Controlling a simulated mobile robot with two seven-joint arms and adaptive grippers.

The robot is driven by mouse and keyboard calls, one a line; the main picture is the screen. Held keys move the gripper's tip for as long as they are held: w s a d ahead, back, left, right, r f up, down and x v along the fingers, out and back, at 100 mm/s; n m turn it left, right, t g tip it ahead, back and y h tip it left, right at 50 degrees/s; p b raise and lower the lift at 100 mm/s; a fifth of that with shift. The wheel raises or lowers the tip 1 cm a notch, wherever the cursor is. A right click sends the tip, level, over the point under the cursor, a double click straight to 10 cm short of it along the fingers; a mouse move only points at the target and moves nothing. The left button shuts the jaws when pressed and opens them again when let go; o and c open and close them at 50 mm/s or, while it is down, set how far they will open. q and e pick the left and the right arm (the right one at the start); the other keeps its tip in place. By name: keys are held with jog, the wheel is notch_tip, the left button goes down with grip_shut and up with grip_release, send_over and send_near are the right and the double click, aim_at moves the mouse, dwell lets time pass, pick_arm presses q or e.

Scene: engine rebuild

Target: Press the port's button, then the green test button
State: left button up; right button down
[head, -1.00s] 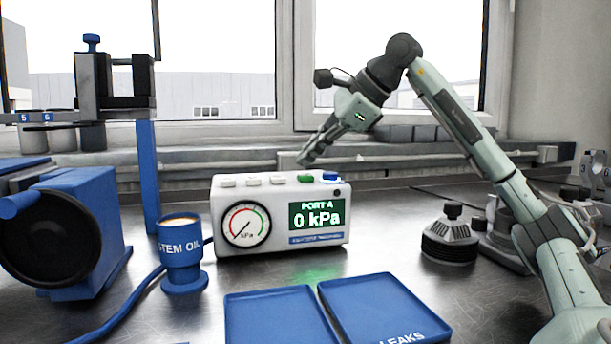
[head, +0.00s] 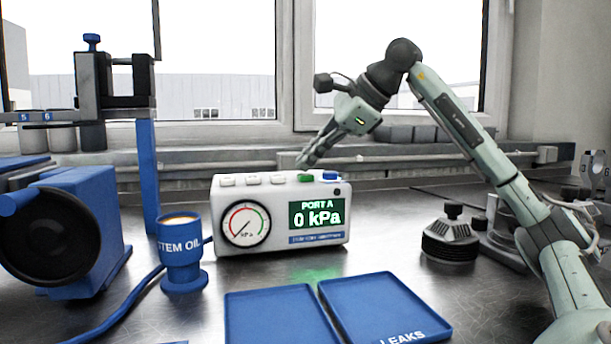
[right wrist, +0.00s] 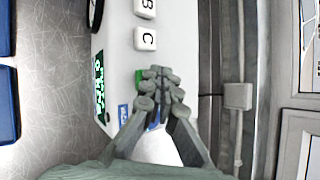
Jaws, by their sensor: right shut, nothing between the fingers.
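The white test box (head: 270,230) stands on the bench, and its screen (head: 316,214) reads "PORT A" and "0 kPa". Its top carries a row of white buttons (head: 252,180), a green button (head: 306,179) and a blue button (head: 330,175). In the right wrist view the white buttons B (right wrist: 145,8) and C (right wrist: 145,38) show beside the partly covered green button (right wrist: 139,78). My right gripper (head: 301,164) is shut and empty, its fingertips near the green button; contact cannot be told. The fingers partly cover the blue button. My left gripper is not in view.
A blue stem oil cup (head: 182,255) stands left of the box. Two blue trays (head: 385,305) lie in front. A dark round part (head: 450,240) stands at the right. The window sill and a pipe run behind the box.

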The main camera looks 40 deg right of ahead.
aim_at(309, 175)
jog(key=shift+f+b, duration=0.4)
jog(key=shift+f, duration=0.15)
dwell(0.4)
jog(key=shift+r, duration=0.1)
jog(key=shift+r+p, duration=0.9)
jog(key=shift+p, duration=0.2)
notch_tip(309, 175, up, 5)
jog(key=p, duration=0.5)
dwell(0.6)
